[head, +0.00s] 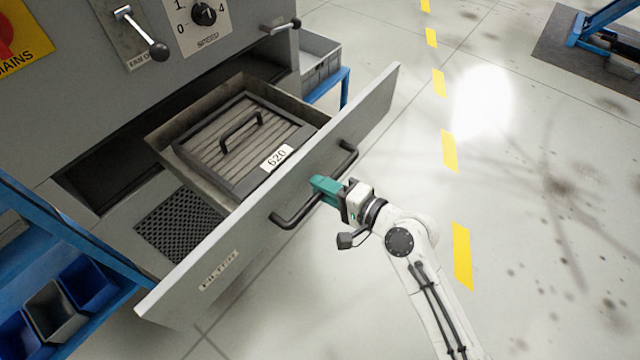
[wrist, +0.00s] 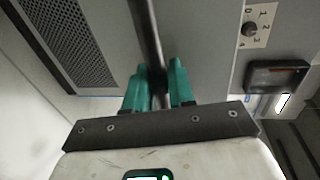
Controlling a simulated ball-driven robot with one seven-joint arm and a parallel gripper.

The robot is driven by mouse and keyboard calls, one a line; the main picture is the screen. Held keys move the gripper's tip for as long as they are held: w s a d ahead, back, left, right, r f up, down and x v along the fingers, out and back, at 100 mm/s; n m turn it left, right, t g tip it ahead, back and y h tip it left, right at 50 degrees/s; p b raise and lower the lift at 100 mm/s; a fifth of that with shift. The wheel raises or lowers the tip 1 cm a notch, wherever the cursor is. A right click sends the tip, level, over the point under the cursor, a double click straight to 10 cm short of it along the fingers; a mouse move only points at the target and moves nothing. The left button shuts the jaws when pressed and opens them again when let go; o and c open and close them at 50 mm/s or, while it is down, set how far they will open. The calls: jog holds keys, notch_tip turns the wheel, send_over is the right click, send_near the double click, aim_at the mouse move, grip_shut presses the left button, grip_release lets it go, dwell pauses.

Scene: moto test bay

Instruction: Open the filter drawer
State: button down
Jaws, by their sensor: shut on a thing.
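The filter drawer (head: 270,205) is pulled well out of the grey cabinet in the head view. Its front panel carries a label that reads FILTER and a dark bar handle (head: 292,217). A framed filter marked 620 (head: 235,135), with its own small handle, lies inside the drawer. My gripper (head: 323,190) is at the middle of the bar handle, with its green fingers shut on it. The wrist view shows the green fingers (wrist: 157,88) on either side of the dark handle bar (wrist: 150,35). The exact contact is partly hidden by the fingers.
The cabinet (head: 90,90) has a lever (head: 140,32) and a speed knob (head: 204,13) above the drawer. A blue rack with bins (head: 88,285) stands at the left. A grey crate (head: 318,60) is behind the drawer.

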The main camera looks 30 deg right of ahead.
jog(key=c, duration=1.1)
grip_release()
jog(key=b+v, duration=0.1)
jog(key=v, duration=0.9)
jog(key=shift+s+d, duration=0.1)
jog(key=shift+s, duration=0.25)
